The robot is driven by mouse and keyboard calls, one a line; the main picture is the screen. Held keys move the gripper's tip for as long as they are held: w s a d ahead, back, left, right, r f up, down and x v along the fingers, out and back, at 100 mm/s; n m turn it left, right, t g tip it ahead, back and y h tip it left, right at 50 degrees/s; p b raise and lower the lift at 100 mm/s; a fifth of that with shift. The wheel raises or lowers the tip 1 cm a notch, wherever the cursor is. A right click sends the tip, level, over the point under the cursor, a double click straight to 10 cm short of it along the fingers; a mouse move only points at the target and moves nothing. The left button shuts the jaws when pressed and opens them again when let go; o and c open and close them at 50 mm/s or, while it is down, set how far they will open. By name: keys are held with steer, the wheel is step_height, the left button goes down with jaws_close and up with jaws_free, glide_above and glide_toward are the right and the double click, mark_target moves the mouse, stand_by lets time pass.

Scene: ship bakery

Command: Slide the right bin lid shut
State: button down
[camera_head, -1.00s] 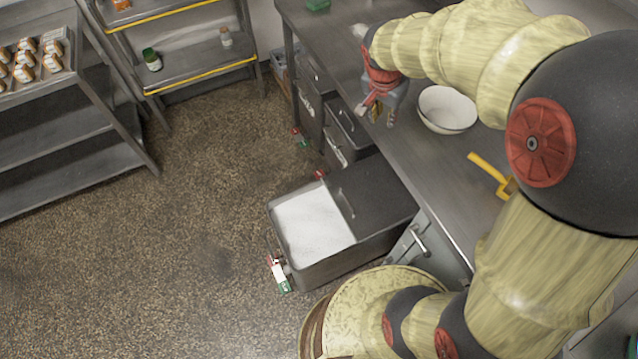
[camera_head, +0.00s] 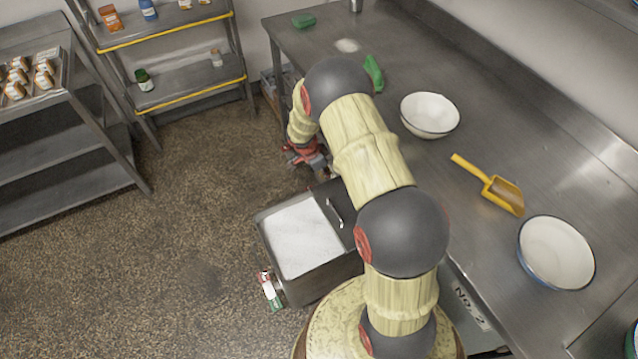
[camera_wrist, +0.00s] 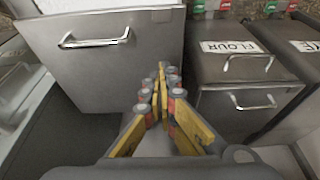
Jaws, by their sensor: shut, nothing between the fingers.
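The right bin stands pulled out from under the counter in the head view, with its lid (camera_head: 334,196) partly open. White contents (camera_head: 300,238) show in the uncovered front part. The lid's handle (camera_head: 337,212) lies near the opening's edge; my arm hides the lid's rear. My gripper (camera_head: 308,158) is low, just beyond the bin's far side. In the wrist view, my gripper's yellow fingers (camera_wrist: 160,80) are shut and empty. A grey panel with a bar handle (camera_wrist: 95,40), apparently this lid, is left of the fingers. I cannot tell whether they touch it.
A bin labelled FLOUR (camera_wrist: 235,60) is right of my fingers, with another bin beyond it. Floor (camera_head: 190,240) to the left is clear.

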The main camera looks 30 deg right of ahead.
mark_target(326, 191)
steer(key=b+x, duration=0.2)
steer(key=x, duration=0.7)
steer(key=shift+d+f, duration=0.15)
steer(key=shift+f, duration=0.15)
steer(key=a+b, duration=0.1)
steer(key=a, duration=0.2)
steer(key=shift+w+a+r, duration=0.1)
steer(key=shift+a, duration=0.1)
steer(key=shift+a+r, duration=0.1)
steer(key=shift+a, duration=0.25)
